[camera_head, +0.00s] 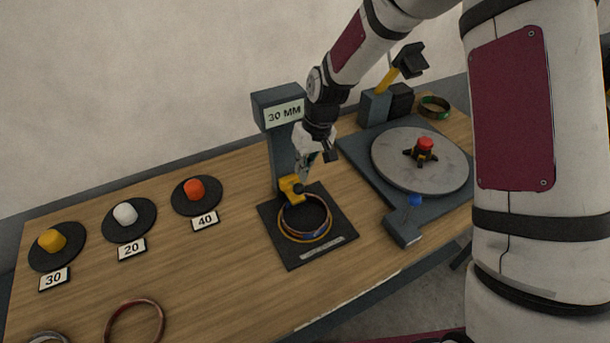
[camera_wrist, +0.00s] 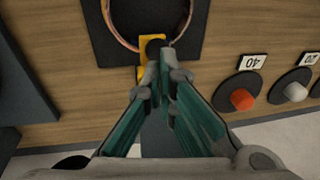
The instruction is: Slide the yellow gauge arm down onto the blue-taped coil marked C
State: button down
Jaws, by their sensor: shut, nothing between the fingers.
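The yellow gauge arm (camera_head: 290,185) sits low on the dark gauge column (camera_head: 284,160), whose display reads 30 MM. A copper coil with blue tape (camera_head: 305,220) lies flat on the black gauge base (camera_head: 278,247); its C mark cannot be read. The gauge arm is at the coil's back rim; whether it touches cannot be told. My gripper (camera_head: 302,178) is shut and empty, its tips at the gauge arm's dark knob. In the wrist view the closed fingertips (camera_wrist: 163,64) are just by the knob (camera_wrist: 154,46), and the coil (camera_wrist: 188,16) shows beyond it.
Orange, white and yellow pegs on black discs (camera_head: 196,189) stand at left with labels 40, 20 and 30. A reddish coil (camera_head: 135,322) lies front left. A grey turntable (camera_head: 400,178) stands at right, with a green-taped coil (camera_head: 434,106) behind it.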

notch_tip(320, 180, up, 10)
jog(key=d+b, duration=0.1)
jog(key=d, duration=0.1)
jog(key=shift+s, duration=0.15)
jog(key=shift+f, duration=0.1)
dwell(0.7)
jog(key=s+d+r+m+t+h, duration=0.25)
jog(key=s+d+r, duration=0.45)
jog(key=s+r, duration=0.45)
jog(key=s+d+r+m+t, duration=0.1)
jog(key=s+d+r, duration=0.1)
jog(key=s, duration=0.5)
jog(key=s+d+r+m+t, duration=0.1)
jog(key=s+d+r, duration=0.2)
jog(key=s, duration=0.4)
jog(key=shift+d+r+t, duration=0.35)
jog(key=shift+r, duration=0.1)
jog(key=shift+s, duration=0.1)
dwell(0.5)
